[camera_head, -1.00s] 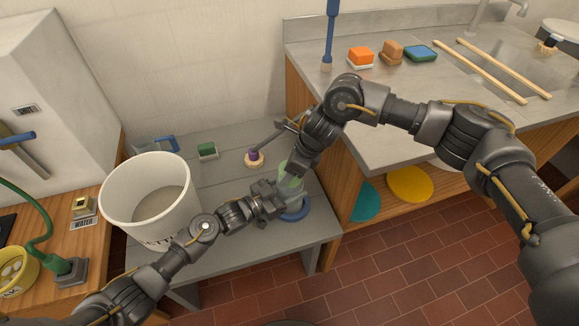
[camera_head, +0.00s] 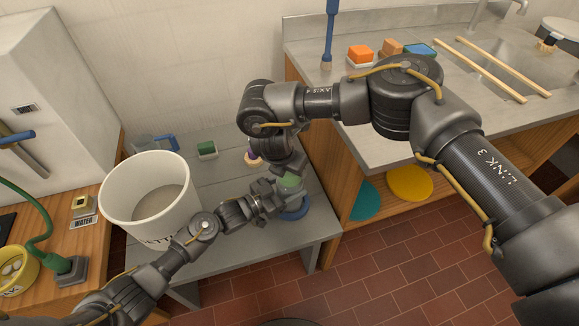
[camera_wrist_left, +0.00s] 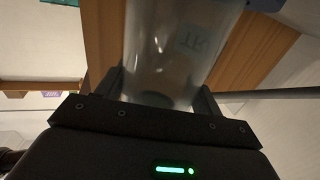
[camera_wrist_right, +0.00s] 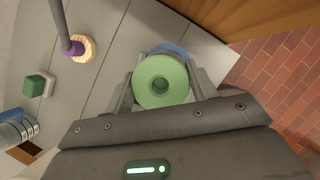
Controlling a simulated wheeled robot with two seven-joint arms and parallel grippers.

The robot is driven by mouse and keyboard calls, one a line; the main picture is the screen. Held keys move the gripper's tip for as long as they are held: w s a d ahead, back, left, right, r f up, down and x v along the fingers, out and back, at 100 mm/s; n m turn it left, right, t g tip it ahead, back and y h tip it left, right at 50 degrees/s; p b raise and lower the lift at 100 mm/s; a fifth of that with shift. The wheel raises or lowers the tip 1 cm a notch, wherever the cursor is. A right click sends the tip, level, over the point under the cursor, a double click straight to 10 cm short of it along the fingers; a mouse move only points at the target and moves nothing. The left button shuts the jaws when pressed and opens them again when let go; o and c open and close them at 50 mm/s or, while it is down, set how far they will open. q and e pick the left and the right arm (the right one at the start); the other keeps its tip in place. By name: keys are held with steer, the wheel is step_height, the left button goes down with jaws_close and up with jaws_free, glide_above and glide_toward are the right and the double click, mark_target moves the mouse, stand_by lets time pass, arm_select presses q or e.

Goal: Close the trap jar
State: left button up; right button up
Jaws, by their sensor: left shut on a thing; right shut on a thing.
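The trap jar (camera_wrist_left: 165,60) is clear glass with a pale label and fills the middle of the left wrist view. My left gripper (camera_head: 272,200) is shut around its side; its fingers (camera_wrist_left: 160,92) flank the glass. The round green lid (camera_wrist_right: 174,72), with a small recess in its centre, sits between the fingers of my right gripper (camera_wrist_right: 160,88), which is shut on it. In the head view the green lid (camera_head: 290,181) is at the jar's top, just above my left gripper. Whether it is fully seated cannot be told.
A blue ring (camera_head: 295,213) lies under the jar on the grey bench (camera_head: 225,258). A large white bucket (camera_head: 120,205) stands close to my left arm. The counter (camera_head: 350,95) rises at right.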

steer(key=m+g+h, duration=0.1)
steer(key=m, duration=0.2)
steer(key=m+g, duration=0.1)
steer(key=m, duration=0.2)
steer(key=shift+m+h, duration=0.4)
steer(key=o, duration=0.9)
steer(key=shift+o, duration=0.2)
steer(key=shift+r, duration=2.25)
